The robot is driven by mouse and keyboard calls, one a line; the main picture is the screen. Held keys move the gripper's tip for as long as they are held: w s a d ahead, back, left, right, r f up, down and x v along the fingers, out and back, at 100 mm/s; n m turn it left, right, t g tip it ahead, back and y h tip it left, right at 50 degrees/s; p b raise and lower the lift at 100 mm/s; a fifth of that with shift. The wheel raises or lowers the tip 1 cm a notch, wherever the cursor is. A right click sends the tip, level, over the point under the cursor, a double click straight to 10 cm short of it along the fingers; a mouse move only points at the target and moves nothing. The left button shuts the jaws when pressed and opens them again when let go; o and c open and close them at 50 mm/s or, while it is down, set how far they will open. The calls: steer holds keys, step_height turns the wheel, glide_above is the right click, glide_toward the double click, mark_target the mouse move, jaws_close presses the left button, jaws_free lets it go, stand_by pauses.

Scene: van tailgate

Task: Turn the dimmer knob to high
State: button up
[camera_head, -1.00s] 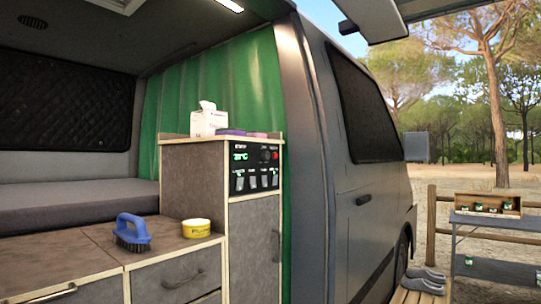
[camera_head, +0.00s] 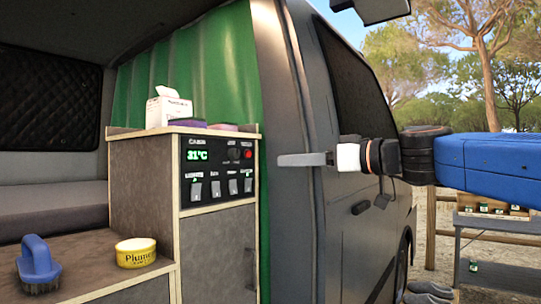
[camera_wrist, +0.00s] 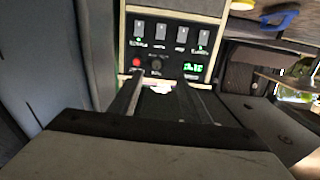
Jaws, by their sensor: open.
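The black control panel (camera_head: 217,168) is on the front of the wooden cabinet, with a green "31°C" display above a row of switches. A dark round knob (camera_head: 234,154) sits at its upper right, beside a red button (camera_head: 247,154). The knob also shows in the wrist view (camera_wrist: 156,62), where the panel appears upside down. Its pointer setting is too small to read. My gripper (camera_head: 281,160) is to the right of the panel in the head view, open and empty. In the wrist view its fingers (camera_wrist: 160,88) point toward the panel, apart from the knob.
A tissue box (camera_head: 168,108) and folded cloths stand on the cabinet (camera_head: 142,187). A blue brush (camera_head: 38,264) and a yellow tub (camera_head: 136,252) are on the lower counter. The van's door pillar (camera_head: 290,110) is close to my arm.

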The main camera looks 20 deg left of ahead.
mark_target(237, 154)
steer(key=x, duration=0.6)
steer(key=r+x, duration=0.1)
steer(key=x, duration=0.5)
steer(key=r+x, duration=0.1)
steer(key=x, duration=0.5)
steer(key=shift+w+d+r, duration=0.1)
steer(key=shift+w+r, duration=0.15)
steer(key=shift+w, duration=0.1)
steer(key=c, duration=1)
